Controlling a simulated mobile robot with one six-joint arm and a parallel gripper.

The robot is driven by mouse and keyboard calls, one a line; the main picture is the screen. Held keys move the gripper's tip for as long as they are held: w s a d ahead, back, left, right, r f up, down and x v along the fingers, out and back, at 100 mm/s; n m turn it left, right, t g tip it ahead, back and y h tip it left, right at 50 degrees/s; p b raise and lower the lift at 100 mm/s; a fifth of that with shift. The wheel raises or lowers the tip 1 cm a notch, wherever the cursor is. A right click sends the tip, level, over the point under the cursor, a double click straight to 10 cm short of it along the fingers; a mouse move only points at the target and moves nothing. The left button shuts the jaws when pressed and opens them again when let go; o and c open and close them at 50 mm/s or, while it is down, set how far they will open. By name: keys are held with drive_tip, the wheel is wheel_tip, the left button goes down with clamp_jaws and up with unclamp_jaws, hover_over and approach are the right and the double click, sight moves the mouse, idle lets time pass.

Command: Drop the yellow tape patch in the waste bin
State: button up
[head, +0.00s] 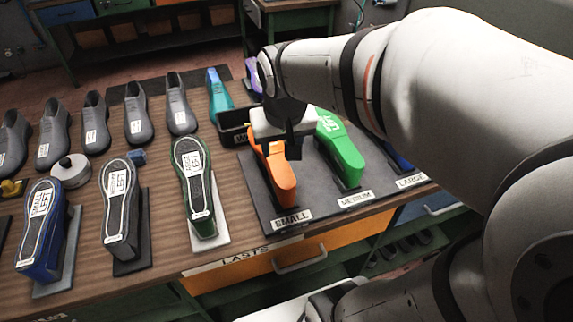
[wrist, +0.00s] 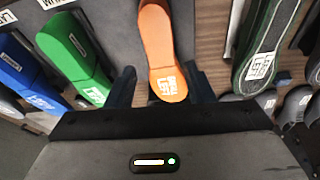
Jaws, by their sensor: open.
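No yellow tape patch can be made out for certain. A small yellow item (head: 12,188) at the far left edge is too small and cut off to identify. A dark open box (head: 229,128) stands behind the mat, its label partly hidden by my gripper and starting with W; it appears to be the waste bin. My gripper (head: 290,140) hangs over the orange last (head: 281,178). In the wrist view my gripper (wrist: 162,86) is open, with the orange last (wrist: 156,40) showing between its fingers. I cannot tell whether they touch it.
A green last (head: 340,150) and a blue one stand right of the orange last on the labelled mat (head: 262,205). Several shoes and soled lasts (head: 195,190) fill the bench to the left. A round white-and-dark object (head: 70,170) sits among them.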

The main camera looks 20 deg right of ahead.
drive_tip(key=s+f+n, duration=0.1)
drive_tip(key=s, duration=0.7)
drive_tip(key=shift+s+a+f+y, duration=0.3)
drive_tip(key=shift+f, duration=0.05)
